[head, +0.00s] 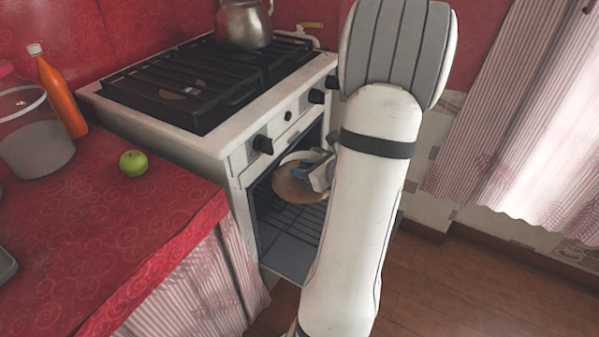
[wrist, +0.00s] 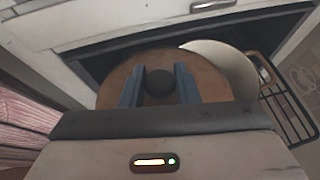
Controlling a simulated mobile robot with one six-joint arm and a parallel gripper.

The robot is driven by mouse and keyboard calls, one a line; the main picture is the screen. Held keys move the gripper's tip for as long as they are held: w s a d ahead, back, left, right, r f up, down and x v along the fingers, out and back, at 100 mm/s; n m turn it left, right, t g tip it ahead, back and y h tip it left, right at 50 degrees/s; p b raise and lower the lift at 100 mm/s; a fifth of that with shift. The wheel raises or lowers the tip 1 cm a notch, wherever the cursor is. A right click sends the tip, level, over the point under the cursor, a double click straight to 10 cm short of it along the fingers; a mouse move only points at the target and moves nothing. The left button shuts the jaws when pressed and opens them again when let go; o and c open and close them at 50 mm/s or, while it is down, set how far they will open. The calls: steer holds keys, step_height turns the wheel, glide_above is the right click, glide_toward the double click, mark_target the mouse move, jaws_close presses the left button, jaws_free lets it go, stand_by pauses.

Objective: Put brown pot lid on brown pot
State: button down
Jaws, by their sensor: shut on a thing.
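The brown pot lid (wrist: 206,78) is round with a dark knob. My gripper (wrist: 158,84) has its two blue fingers closed on either side of that knob. In the head view the lid (head: 289,187) is at the open oven front, with my gripper (head: 312,172) at its right side. A pale round thing (wrist: 222,62) lies behind and to the right of the lid, partly covered by it; I cannot tell whether it is the pot. No brown pot can be made out for sure.
The white stove (head: 225,150) has black grates and a metal kettle (head: 244,24) on top. A wire rack (head: 290,215) shows in the oven. The red counter (head: 120,220) at left holds a green apple (head: 133,162), an orange bottle (head: 62,95) and a clear container (head: 35,140).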

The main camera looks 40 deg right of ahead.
steer(key=w+d+f, duration=0.1)
steer(key=w, duration=0.1)
steer(key=w+d+f, duration=0.1)
steer(key=w+d, duration=0.3)
steer(key=shift+d+f, duration=0.15)
steer(key=shift+f, duration=0.25)
steer(key=shift+w+d+f, duration=0.1)
steer(key=shift+w+d, duration=0.55)
steer(key=shift+f+b, duration=0.4)
steer(key=shift+b, duration=0.35)
stand_by(0.3)
steer(key=c, duration=1)
jaws_free()
steer(key=shift+c, duration=0.2)
